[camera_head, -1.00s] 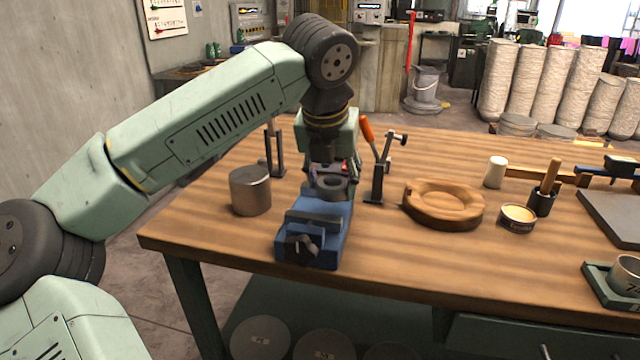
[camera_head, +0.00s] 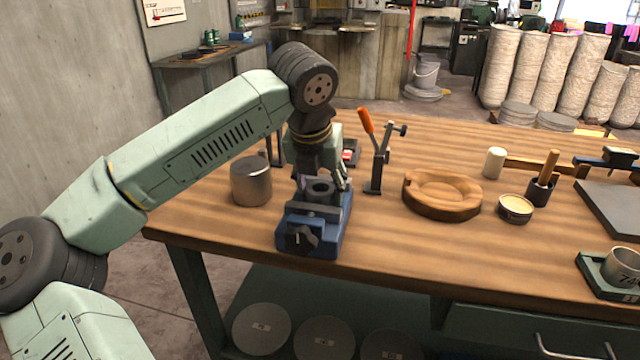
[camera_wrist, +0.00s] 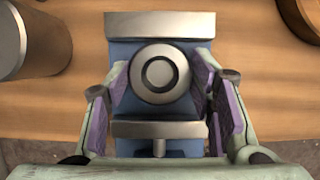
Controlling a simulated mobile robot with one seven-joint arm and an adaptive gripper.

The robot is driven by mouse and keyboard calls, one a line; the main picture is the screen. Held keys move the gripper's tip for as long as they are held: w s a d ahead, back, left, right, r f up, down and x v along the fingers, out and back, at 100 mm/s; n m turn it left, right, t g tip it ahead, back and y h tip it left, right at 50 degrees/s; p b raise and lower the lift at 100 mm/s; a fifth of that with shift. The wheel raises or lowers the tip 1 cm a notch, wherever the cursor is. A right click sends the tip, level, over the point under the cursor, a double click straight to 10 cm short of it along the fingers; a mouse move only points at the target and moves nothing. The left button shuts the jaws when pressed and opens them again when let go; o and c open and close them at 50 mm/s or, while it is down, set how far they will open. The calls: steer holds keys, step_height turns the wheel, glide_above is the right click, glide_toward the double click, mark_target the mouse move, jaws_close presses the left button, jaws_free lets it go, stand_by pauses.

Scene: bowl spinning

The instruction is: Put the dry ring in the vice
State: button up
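The vice (camera_head: 330,243) is blue with grey jaws and stands at the table's front left edge. A grey ring (camera_head: 320,188) sits between its jaws with its hole facing up. In the wrist view the ring (camera_wrist: 160,74) lies close to the upper jaw (camera_wrist: 160,24), with a small gap to the lower jaw (camera_wrist: 155,129). My gripper (camera_head: 322,178) is low over the vice. In the wrist view its purple-padded fingers (camera_wrist: 160,90) are spread on both sides of the ring, apparently clear of it. The ring's underside is hidden.
A grey metal cylinder (camera_head: 251,181) stands just left of the vice. A toggle clamp with an orange handle (camera_head: 375,150) stands behind and to the right. A round wooden form (camera_head: 442,196) and a small tin (camera_head: 515,209) are farther right. The table front between is clear.

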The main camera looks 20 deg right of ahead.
steer(key=o, duration=0.3)
steer(key=shift+r, duration=0.2)
steer(key=b+v, duration=0.1)
steer(key=v, duration=1.1)
